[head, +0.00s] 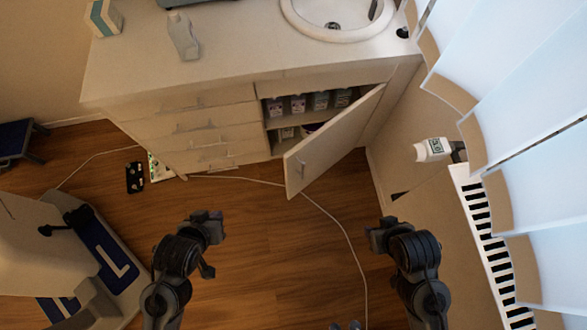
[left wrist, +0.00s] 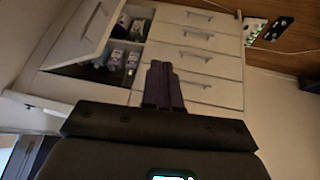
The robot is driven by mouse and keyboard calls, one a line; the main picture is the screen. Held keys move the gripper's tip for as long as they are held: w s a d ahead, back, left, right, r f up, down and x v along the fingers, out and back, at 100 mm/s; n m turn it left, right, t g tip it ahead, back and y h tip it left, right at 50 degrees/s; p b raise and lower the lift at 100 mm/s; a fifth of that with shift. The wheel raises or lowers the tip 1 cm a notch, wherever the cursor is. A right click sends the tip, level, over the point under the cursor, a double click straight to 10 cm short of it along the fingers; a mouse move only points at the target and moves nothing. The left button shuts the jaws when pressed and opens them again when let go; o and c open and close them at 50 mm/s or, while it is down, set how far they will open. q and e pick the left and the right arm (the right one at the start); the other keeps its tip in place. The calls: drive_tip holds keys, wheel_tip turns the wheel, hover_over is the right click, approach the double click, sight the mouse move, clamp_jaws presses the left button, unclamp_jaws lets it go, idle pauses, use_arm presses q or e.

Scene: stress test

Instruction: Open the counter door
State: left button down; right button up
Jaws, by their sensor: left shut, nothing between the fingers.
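The counter door (head: 335,140) stands ajar, swung well out from the white counter (head: 190,95), with its hinged side at the right and a small handle near its free edge. It also shows at the upper left of the left wrist view (left wrist: 85,35). Behind it, an open compartment holds several cartons or bottles (head: 298,104). My left gripper (head: 212,220) is in front of the counter, left of and apart from the door; its fingers are together and empty in the left wrist view (left wrist: 163,88). My right gripper (head: 376,234) is in front and right of the door, touching nothing; its jaw opening is unclear.
Several closed drawers (head: 205,130) are left of the compartment. A sink (head: 335,15) and a white bottle (head: 183,36) are on the countertop. A white cable (head: 330,215) crosses the wooden floor (head: 270,250).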

use_arm(q)
drive_tip(key=w+d+f+n+t+h+b, duration=0.1)
drive_tip(key=w+d+f+h+b, duration=0.1)
drive_tip(key=d+f+h, duration=0.3)
drive_tip(key=w+d+f+n+t+b, duration=0.1)
drive_tip(key=w+d+f, duration=0.1)
drive_tip(key=d+f, duration=0.35)
drive_tip(key=n+h+b, duration=0.3)
drive_tip(key=h+b, duration=0.7)
drive_tip(key=b, duration=1.4)
hover_over(290, 178)
drive_tip(key=s, duration=0.2)
drive_tip(key=f, duration=1.8)
drive_tip(key=shift+w+d+f, duration=0.1)
drive_tip(key=shift+d+f, duration=0.1)
drive_tip(key=shift+d, duration=0.2)
